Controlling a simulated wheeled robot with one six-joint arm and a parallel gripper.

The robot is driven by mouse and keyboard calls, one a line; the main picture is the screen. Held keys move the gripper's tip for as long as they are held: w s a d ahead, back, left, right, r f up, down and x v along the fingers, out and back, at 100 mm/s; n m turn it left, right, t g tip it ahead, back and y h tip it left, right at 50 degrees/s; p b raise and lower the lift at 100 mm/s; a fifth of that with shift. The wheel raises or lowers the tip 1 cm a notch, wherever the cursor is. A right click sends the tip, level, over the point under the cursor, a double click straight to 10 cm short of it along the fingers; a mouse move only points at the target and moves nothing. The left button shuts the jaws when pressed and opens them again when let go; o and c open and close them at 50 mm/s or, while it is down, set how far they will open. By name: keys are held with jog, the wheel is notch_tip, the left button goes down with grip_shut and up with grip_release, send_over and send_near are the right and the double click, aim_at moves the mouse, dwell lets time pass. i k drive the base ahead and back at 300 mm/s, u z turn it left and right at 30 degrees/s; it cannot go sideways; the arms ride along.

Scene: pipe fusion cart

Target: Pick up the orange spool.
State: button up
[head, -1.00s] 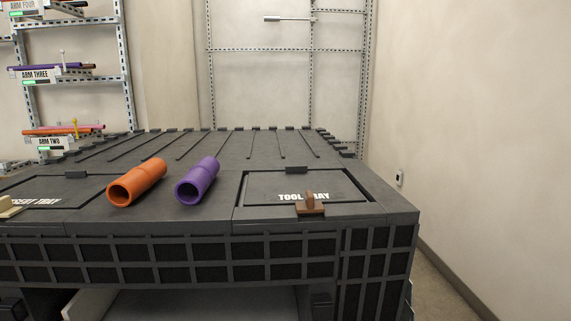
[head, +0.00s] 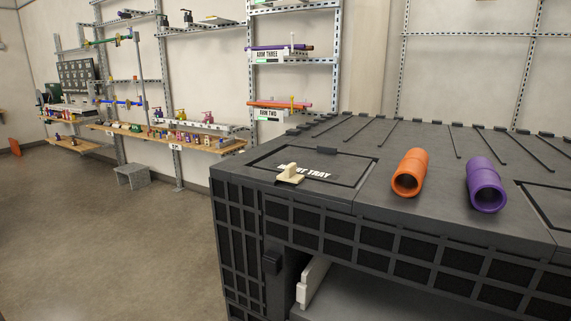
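The orange spool (head: 410,172) is a short ribbed tube lying on its side on top of the dark cart (head: 385,228). Its open end faces me. A similar purple spool (head: 486,185) lies to its right, apart from it. My gripper is not in the head view, so its state is not shown.
Shelves (head: 165,138) with small items line the back wall. The floor (head: 110,240) left of the cart is open.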

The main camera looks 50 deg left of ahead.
aim_at(408, 180)
jog(key=u, duration=1.95)
jog(key=i, duration=1)
